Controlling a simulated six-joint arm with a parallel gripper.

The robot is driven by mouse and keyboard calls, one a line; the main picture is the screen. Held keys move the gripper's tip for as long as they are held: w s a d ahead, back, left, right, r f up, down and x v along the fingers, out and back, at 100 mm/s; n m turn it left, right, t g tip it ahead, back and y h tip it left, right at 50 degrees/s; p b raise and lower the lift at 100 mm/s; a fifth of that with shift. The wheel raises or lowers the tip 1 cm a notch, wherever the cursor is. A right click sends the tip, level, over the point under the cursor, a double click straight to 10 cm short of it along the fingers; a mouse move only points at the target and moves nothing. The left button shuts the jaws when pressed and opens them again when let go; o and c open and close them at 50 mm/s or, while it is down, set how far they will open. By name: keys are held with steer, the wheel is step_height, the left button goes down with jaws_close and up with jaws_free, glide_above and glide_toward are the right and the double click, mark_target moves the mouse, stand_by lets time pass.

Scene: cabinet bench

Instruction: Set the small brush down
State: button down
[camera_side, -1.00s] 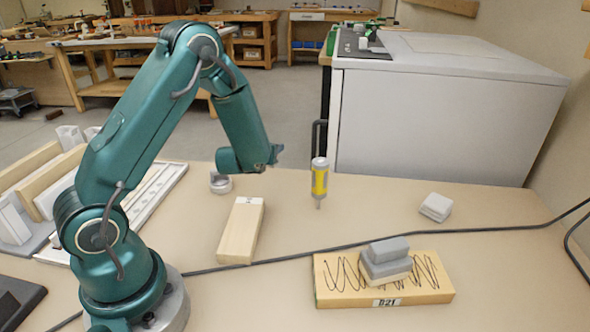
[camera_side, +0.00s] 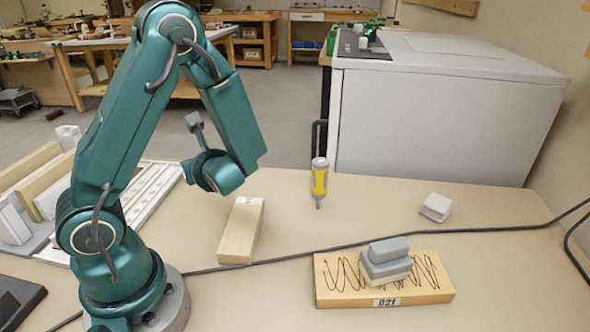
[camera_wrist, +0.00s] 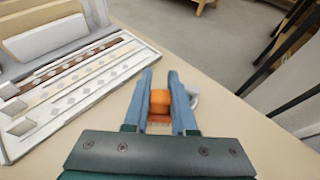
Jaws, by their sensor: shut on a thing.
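My gripper (camera_wrist: 160,88) is shut on a small orange piece, which I take to be the small brush (camera_wrist: 160,98). The piece sits between the two blue-grey fingers in the wrist view, with a reddish part at its lower end toward the palm. In the side view, my gripper (camera_side: 188,171) is low over the left part of the bench, pointing left toward the long white tray.
A long white slotted tray (camera_wrist: 84,78) lies left. A wooden block (camera_side: 241,232) is in front of my wrist. A yellow-bodied tool (camera_side: 319,182), a marked board (camera_side: 332,290) with grey blocks (camera_side: 386,258), a white block (camera_side: 436,207) and a black cable (camera_side: 470,230) are to the right.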

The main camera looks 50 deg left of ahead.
mark_target(198, 215)
steer(key=shift+n+g, duration=0.4)
steer(key=shift+g, duration=0.1)
steer(key=shift+s+d+f, duration=0.3)
steer(key=shift+s+f, duration=0.15)
steer(key=shift+f, duration=0.9)
steer(key=shift+s+d+f, duration=0.25)
steer(key=shift+s+f, duration=0.2)
steer(key=shift+f, duration=0.9)
steer(key=shift+s+d+f, duration=0.3)
steer(key=shift+s+f, duration=0.15)
steer(key=shift+f, duration=0.9)
steer(key=shift+f, duration=0.15)
steer(key=c, duration=0.7)
jaws_free()
steer(key=shift+c, duration=0.2)
